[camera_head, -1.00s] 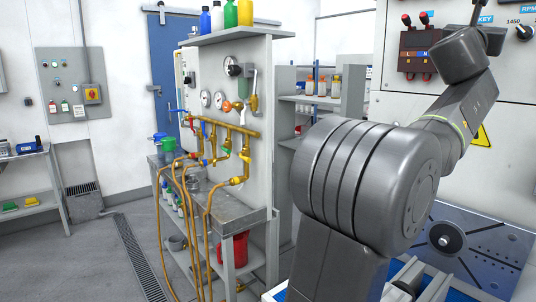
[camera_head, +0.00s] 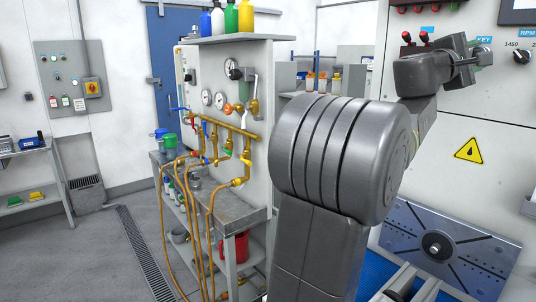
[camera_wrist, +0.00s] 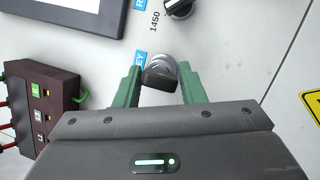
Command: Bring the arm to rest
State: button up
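My arm reaches up to the right in the head view. My gripper (camera_head: 478,62) is in front of the grey panel, just below the KEY label (camera_head: 484,40). In the wrist view my gripper (camera_wrist: 160,78) shows two green fingers, spread apart. A round key switch with a dark knob (camera_wrist: 160,77) appears between the fingertips. Narrow gaps show on both sides of the knob, and I cannot tell how far the tips are from the panel. In the head view my gripper hides the switch.
A red-and-black terminal box (camera_wrist: 48,103) sits beside the fingers, with red plugs. The RPM knob (camera_head: 522,56) is right of my gripper. A blue-grey plate (camera_head: 410,235) lies below. A gas-fitting bench (camera_head: 225,207) with hoses stands left. Floor at far left is open.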

jog(key=m+p, duration=0.2)
jog(key=m+g+p, duration=0.1)
jog(key=m, duration=0.1)
jog(key=shift+w+r+y, duration=0.1)
jog(key=shift+r+y, duration=0.15)
jog(key=shift+y, duration=0.05)
jog(key=v, duration=0.6)
jog(key=shift+f+m, duration=0.3)
jog(key=shift+a, duration=0.25)
